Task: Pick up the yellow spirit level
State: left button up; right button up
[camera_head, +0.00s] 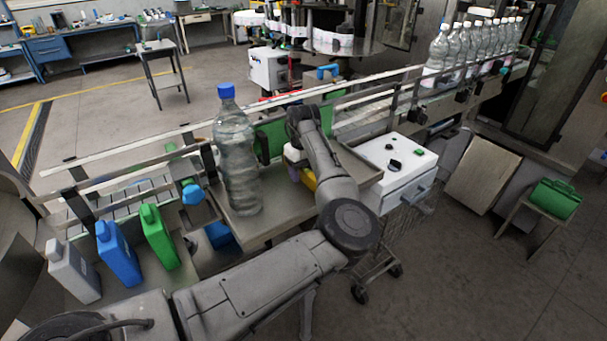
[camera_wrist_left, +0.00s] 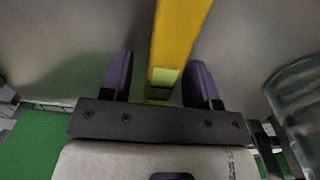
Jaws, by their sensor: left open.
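The yellow spirit level (camera_wrist_left: 183,35) is a long yellow bar with a greenish vial window in the left wrist view. It lies on the grey metal table (camera_head: 257,224). In the head view only a small yellow part (camera_head: 308,181) shows beside my arm; the rest is hidden. My left gripper (camera_wrist_left: 160,80) is open, with its two purple-faced fingers on either side of the bar's near end. Gaps show between the bar and both fingers, the right one narrower. In the head view the left gripper (camera_head: 293,157) points down over the table. My right gripper is not seen.
A large clear bottle with a blue cap (camera_head: 237,155) stands on the table left of my gripper. A green panel (camera_head: 272,139) and the conveyor rail are behind. A white control box (camera_head: 395,165) stands at right. Jugs (camera_head: 118,255) stand at lower left.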

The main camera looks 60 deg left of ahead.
pick_arm(q)
grip_shut()
dwell(0.5)
jog(key=shift+r, duration=0.15)
